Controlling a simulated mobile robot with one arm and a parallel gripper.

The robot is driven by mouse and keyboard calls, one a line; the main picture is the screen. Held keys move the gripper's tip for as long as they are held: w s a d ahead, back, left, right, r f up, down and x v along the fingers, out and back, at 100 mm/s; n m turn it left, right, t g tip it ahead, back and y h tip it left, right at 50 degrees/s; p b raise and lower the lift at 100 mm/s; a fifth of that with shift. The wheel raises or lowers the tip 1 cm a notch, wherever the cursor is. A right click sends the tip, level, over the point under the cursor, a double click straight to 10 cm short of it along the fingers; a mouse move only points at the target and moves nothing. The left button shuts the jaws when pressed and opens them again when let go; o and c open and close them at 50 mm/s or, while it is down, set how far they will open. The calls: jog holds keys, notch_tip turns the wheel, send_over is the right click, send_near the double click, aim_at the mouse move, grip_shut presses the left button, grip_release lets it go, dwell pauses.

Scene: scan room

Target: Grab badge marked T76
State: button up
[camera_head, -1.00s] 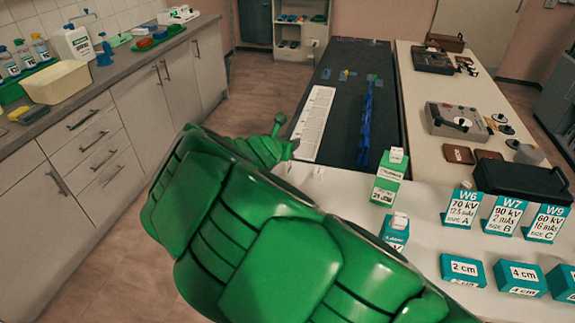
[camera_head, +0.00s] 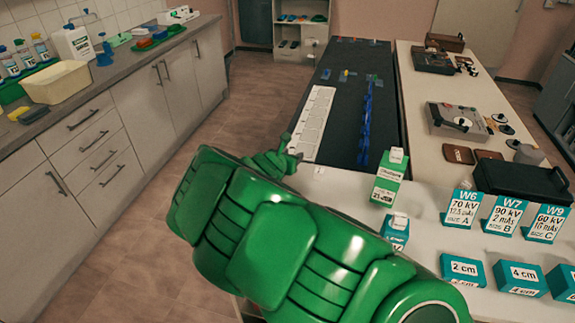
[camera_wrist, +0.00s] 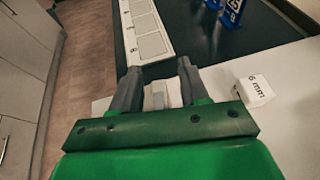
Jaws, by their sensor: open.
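No marking T76 can be read in either view, so I cannot tell which thing is the badge. A row of blue upright pieces (camera_head: 366,125) stands on the dark bench top; part of it shows in the wrist view as blue pieces with white labels (camera_wrist: 232,13), whose marks I cannot read surely. My gripper (camera_wrist: 158,82) is open, over the near edge of the benches, left of and nearer than the blue row. It also shows small in the head view (camera_head: 290,158). A small pale piece (camera_wrist: 159,96) shows between its fingers; it is not clear what it is.
A white strip with marked panels (camera_head: 312,123) lies along the dark top's left side. A white block marked 6 mm (camera_wrist: 254,89) lies right of my gripper. Floor is clear at left.

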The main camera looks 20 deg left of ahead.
jog(key=shift+w, duration=0.1)
grip_shut()
dwell(0.3)
